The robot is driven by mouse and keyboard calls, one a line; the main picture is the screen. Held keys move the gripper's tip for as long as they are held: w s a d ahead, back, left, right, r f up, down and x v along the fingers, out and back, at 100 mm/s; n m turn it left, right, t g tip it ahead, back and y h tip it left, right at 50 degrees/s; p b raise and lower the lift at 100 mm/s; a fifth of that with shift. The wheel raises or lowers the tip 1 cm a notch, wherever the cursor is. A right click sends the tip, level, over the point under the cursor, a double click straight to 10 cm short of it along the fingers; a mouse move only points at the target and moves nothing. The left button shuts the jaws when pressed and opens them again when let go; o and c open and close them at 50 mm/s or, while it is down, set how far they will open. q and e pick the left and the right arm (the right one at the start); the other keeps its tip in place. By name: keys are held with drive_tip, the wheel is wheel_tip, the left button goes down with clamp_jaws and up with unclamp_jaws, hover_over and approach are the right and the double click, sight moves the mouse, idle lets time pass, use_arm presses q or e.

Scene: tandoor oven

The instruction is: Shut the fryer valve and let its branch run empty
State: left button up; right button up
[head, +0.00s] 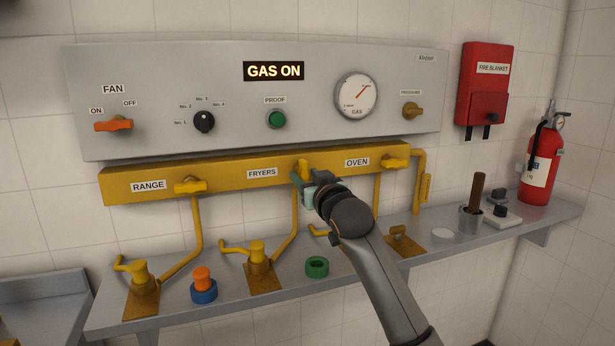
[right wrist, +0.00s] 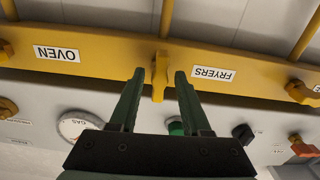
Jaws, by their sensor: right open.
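The yellow fryer valve (head: 303,167) sits on the yellow gas rail, right of the FRYERS label (head: 262,173). Its handle stands upright, in line with its pipe (head: 295,215). In the upside-down right wrist view, the handle (right wrist: 160,72) lies between my right gripper's (right wrist: 159,84) open fingers, with a gap on each side. In the head view, that gripper (head: 304,180) partly covers the valve. A display (head: 274,71) reads GAS ON. The gas gauge (head: 356,96) has its red needle pointing up and right. My left gripper is out of view.
The range valve (head: 190,185) and oven valve (head: 395,163) have handles lying along the rail. Shelf taps (head: 258,254) (head: 139,273), a green ring (head: 317,267) and an orange-blue piece (head: 203,287) stand below. A fire extinguisher (head: 541,165) stands at right.

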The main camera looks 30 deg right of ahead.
drive_tip(key=p+v, duration=0.1)
drive_tip(key=v, duration=0.6)
idle(0.3)
